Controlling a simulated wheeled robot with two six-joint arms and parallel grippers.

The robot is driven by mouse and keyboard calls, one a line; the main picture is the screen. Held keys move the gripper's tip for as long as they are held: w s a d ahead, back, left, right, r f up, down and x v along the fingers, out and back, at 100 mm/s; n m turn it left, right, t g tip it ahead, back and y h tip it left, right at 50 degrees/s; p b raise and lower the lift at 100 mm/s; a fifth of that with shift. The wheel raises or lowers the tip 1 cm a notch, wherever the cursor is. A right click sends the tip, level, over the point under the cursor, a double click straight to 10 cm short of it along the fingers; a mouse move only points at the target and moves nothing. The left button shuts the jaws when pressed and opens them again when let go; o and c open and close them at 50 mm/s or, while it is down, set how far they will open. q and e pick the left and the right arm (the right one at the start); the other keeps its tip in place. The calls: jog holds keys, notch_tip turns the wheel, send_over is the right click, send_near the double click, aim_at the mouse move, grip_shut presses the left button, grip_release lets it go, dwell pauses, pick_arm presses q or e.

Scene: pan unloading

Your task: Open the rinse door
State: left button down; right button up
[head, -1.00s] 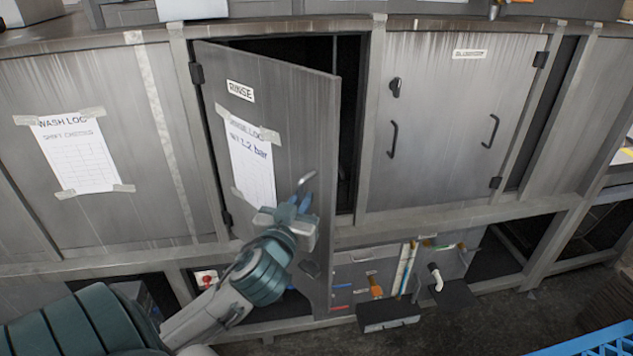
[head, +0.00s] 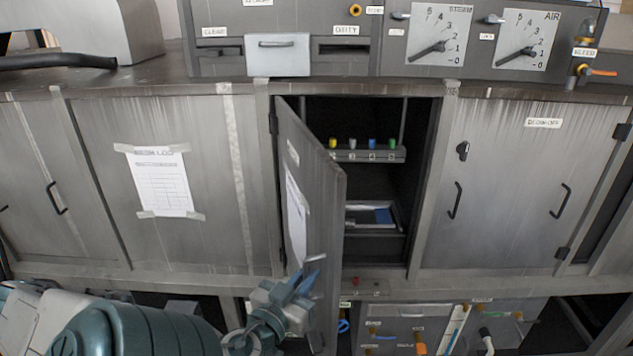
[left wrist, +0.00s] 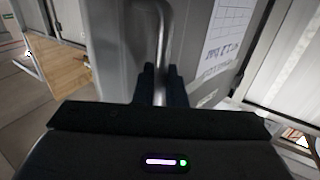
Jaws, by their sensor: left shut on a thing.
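The grey rinse door (head: 323,205) is hinged on its left side and stands well open, swung out towards me. A paper sheet (head: 296,215) is taped to its front. My left gripper (head: 308,280) is at the lower front of the door. In the left wrist view its two dark fingers (left wrist: 161,75) are shut on the metal door handle (left wrist: 164,25). In the head view the handle is mostly hidden by the gripper. My right gripper is not in view.
The open compartment shows a shelf (head: 375,155) with several coloured knobs and a tray (head: 405,219) below. A closed cabinet door (head: 510,190) stands to the right. A panel with two dials (head: 440,38) is above. Lower fittings (head: 400,335) sit beneath the compartment.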

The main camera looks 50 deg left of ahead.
pick_arm(q)
jog(key=shift+s+a, duration=0.15)
jog(key=shift+s, duration=0.15)
jog(key=c, duration=1.6)
grip_release()
jog(key=shift+a, duration=0.1)
jog(key=shift+w, duration=0.1)
